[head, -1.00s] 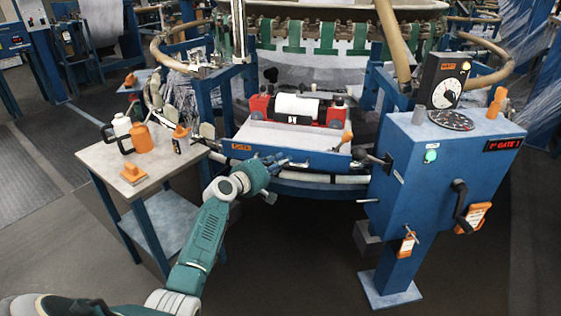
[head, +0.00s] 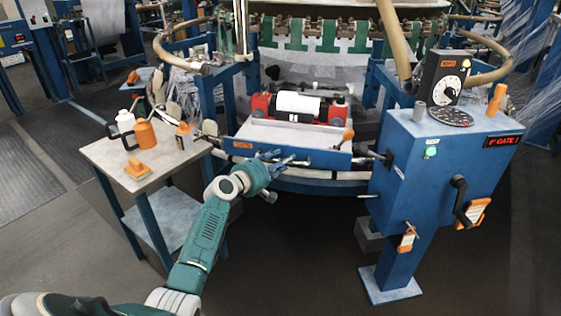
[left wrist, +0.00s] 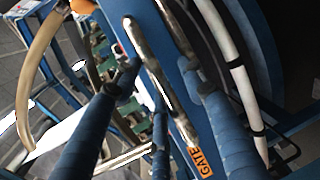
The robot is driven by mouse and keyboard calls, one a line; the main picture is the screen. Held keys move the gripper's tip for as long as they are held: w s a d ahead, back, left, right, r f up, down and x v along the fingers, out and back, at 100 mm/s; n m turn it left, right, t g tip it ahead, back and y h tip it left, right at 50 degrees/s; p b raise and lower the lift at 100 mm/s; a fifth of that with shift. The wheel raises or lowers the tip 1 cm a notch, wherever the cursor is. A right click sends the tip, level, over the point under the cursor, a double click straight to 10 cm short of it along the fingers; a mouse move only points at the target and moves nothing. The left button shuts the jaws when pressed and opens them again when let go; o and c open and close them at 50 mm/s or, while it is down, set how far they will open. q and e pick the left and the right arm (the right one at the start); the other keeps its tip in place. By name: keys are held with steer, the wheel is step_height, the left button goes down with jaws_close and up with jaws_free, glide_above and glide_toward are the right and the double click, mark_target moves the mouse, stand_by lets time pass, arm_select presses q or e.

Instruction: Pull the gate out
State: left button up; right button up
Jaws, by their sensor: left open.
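The gate (head: 318,158) is a long blue panel with an orange label at its left end, across the front of the loom, left of the blue control cabinet. In the left wrist view the gate (left wrist: 178,72) shows close up with a chrome handle bar (left wrist: 158,82) along its face and the orange GATE label. My left gripper (head: 277,161) is at the gate's front face. Its blue fingers (left wrist: 160,100) are open and lie on both sides of the handle bar; I cannot tell whether they touch it. My right gripper is not in view.
The control cabinet (head: 420,165) stands right of the gate, with a dial, a crank and a red display reading GATE. A side table (head: 115,160) with bottles and an orange block stands at the left. A red-ended roller unit (head: 300,105) sits behind the gate. Floor in front is clear.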

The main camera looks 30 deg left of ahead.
arm_select(q)
steer(key=shift+s, duration=0.1)
steer(key=v, duration=1.2)
